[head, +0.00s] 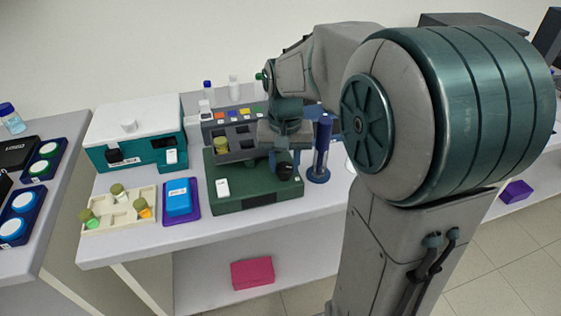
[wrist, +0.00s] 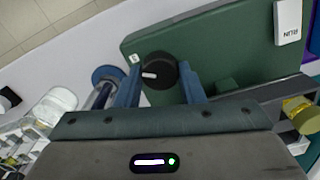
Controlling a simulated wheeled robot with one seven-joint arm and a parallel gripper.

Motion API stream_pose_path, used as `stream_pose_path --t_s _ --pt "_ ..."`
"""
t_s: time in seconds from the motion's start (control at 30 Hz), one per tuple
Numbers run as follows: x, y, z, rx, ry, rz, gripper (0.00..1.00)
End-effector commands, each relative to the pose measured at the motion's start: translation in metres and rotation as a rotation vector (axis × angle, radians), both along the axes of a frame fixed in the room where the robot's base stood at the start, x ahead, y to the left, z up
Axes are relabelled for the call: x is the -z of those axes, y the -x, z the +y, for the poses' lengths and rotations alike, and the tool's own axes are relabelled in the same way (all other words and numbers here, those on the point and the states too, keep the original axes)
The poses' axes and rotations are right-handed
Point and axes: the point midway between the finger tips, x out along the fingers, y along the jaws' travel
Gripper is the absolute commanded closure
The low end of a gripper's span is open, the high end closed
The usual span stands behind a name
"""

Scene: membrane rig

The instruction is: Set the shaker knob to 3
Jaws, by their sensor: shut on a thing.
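The shaker (head: 255,195) is a dark green box on the bench; its green top also fills the upper part of the wrist view (wrist: 225,50). Its round black knob (head: 284,173) is at the right end, and it shows in the wrist view (wrist: 160,68) with a white pointer mark toward the left of that picture. A small white label sits beside it, its mark too small to read surely. My gripper (wrist: 160,82) is shut on the knob, one blue finger on each side. In the head view my gripper (head: 284,160) comes from above and partly hides the knob.
A white RUN switch (head: 222,188) is on the shaker's left. A blue stand (head: 320,150) rises close right of my gripper. Behind is a grey rack (head: 235,140) with a capped vial. A blue box (head: 178,197) and a cream tray (head: 120,212) lie left.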

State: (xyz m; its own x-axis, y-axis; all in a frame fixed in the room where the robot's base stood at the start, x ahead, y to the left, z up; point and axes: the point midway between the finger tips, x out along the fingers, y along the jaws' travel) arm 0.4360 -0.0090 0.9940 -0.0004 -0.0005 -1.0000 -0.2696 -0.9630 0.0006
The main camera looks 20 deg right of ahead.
Motion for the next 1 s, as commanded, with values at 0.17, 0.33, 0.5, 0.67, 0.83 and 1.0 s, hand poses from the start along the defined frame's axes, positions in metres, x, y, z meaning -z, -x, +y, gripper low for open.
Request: stream_pose_path --t_s 0.17,0.33,0.5,0.67,0.83,1.0 --pt "0.002 0.002 0.000 0.006 0.000 0.008 0.88" --pt "0.002 0.002 0.000 0.005 -0.001 0.008 0.88" --pt "0.001 0.002 0.000 0.004 -0.001 0.007 0.43" --pt "0.001 0.001 0.000 0.004 -0.001 0.004 0.43" --pt "-0.004 0.000 0.000 0.004 0.000 0.001 0.43" --pt "-0.029 0.000 0.000 0.004 0.000 -0.003 0.43"
